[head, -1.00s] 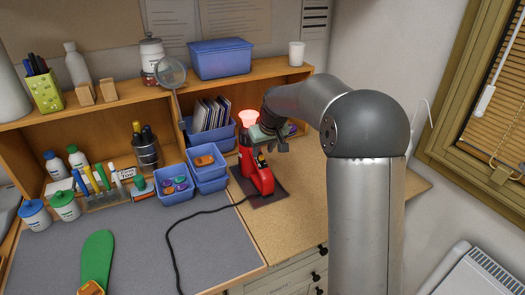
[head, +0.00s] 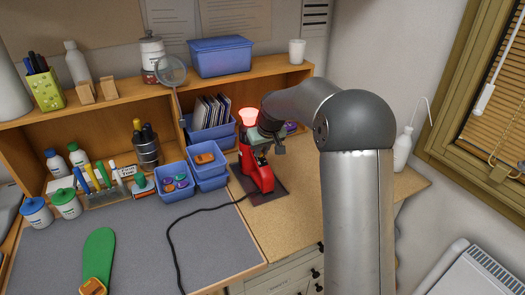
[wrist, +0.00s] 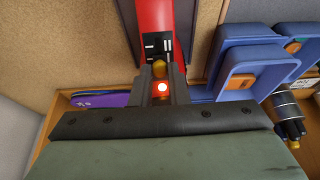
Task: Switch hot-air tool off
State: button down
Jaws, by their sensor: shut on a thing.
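The red hot-air tool (head: 257,179) stands upright on a dark mat (head: 275,190) on the right part of the desk. Its flared top (head: 249,115) glows pinkish red. My gripper (wrist: 160,76) is at the tool's side, its two dark fingers close together on a small yellow switch (wrist: 158,67). A bright red-white light (wrist: 162,88) shows between the fingers. A black panel with white marks (wrist: 158,46) lies just beyond the fingertips. In the head view my gripper (head: 263,146) partly covers the tool's upper body, and the switch is hidden there.
Blue bins (head: 208,172) stand close left of the tool. A black cable (head: 190,213) runs from the tool across the grey mat (head: 140,240). The wooden shelf (head: 270,80) is behind. Bare desk (head: 300,220) lies in front and to the right.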

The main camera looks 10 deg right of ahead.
jog(key=shift+w+a+r, duration=0.15)
jog(key=shift+w+r, duration=0.2)
jog(key=shift+w, duration=0.35)
jog(key=c, duration=1.4)
grip_release()
jog(key=shift+s, duration=0.1)
jog(key=b+v, duration=0.2)
jog(key=v, duration=1.5)
jog(key=shift+r, duration=0.2)
jog(key=s+f+m+g, duration=0.1)
jog(key=s+f, duration=0.5)
jog(key=s, duration=0.6)
jog(key=s+a+f+m+g, duration=0.1)
jog(key=s+f, duration=0.5)
jog(key=s, duration=0.6)
jog(key=s+f+g+h, duration=0.1)
jog(key=s+f, duration=0.5)
jog(key=s, duration=0.6)
jog(key=shift+s+a+f+m+g, duration=0.25)
jog(key=shift+f+m+g, duration=0.1)
jog(key=shift+m+g, duration=0.05)
